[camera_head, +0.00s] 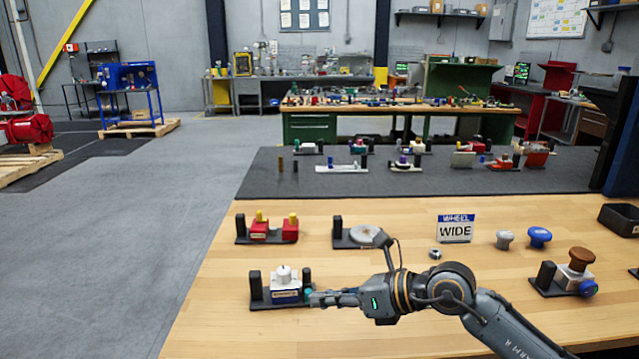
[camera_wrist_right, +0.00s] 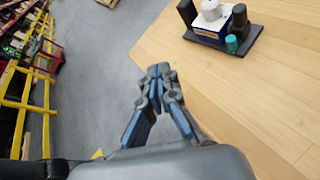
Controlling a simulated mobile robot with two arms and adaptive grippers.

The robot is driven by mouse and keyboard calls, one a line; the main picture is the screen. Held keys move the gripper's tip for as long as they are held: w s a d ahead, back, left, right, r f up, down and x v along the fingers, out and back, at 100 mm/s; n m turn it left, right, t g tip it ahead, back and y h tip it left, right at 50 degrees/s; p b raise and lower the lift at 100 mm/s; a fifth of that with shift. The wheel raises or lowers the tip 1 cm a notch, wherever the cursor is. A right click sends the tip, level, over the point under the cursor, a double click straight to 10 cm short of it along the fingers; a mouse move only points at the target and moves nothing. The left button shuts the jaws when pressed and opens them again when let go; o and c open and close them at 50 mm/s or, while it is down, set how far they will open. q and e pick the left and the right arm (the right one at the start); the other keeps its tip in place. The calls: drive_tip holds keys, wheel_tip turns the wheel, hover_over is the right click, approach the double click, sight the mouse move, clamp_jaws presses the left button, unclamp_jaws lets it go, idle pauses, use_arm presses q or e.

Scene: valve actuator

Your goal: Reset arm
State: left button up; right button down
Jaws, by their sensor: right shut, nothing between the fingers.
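My right gripper (camera_head: 318,298) comes in from the lower right, above the wooden bench. Its fingers are shut and empty; the wrist view shows the tips together (camera_wrist_right: 158,72). In the head view the tips overlap the right edge of a white and blue valve unit (camera_head: 285,288) on a dark base. In the wrist view this unit (camera_wrist_right: 212,24), with its teal knob (camera_wrist_right: 232,43), stands apart from the fingertips, at the upper right. My left gripper is not in view.
Behind are a red unit with yellow knobs (camera_head: 262,228), a grey disc unit (camera_head: 364,234) and a "WHEEL WIDE" sign (camera_head: 455,228). A grey knob (camera_head: 504,239), a blue knob (camera_head: 538,237) and a brown-topped unit (camera_head: 572,271) stand right. The bench's left front is clear.

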drive_tip(key=s+a+r+m+t+y, duration=0.35)
drive_tip(key=r+m+t+y, duration=0.3)
drive_tip(key=r+m, duration=0.25)
drive_tip(key=d+m+t+h, duration=0.6)
drive_tip(key=d+m+t, duration=0.2)
drive_tip(key=m, duration=0.4)
drive_tip(key=s+d+f+m+g+h, duration=0.2)
drive_tip(key=d+f+m+h, duration=0.5)
drive_tip(key=f+m, duration=0.2)
drive_tip(key=s+d+f+m+g+h, duration=0.1)
drive_tip(key=d+f+m+g+h, duration=0.2)
drive_tip(key=d+f+m+h, duration=0.5)
drive_tip(key=s+a+f+m+g+y, duration=0.1)
drive_tip(key=s+f+m+g, duration=0.2)
drive_tip(key=s+f+g, duration=0.55)
drive_tip(key=s+f+m+g+y, duration=0.25)
drive_tip(key=s+f, duration=0.65)
drive_tip(key=s, duration=0.6)
wheel_tip(320, 180, down, 28)
drive_tip(key=s+g, duration=0.2)
drive_tip(key=s+d+f+h, duration=0.1)
drive_tip(key=s+d+f, duration=0.1)
drive_tip(key=s+f, duration=1.2)
drive_tip(key=shift+s+d+f+g, duration=0.2)
drive_tip(key=shift+s+d+g, duration=0.2)
drive_tip(key=shift+s, duration=0.7)
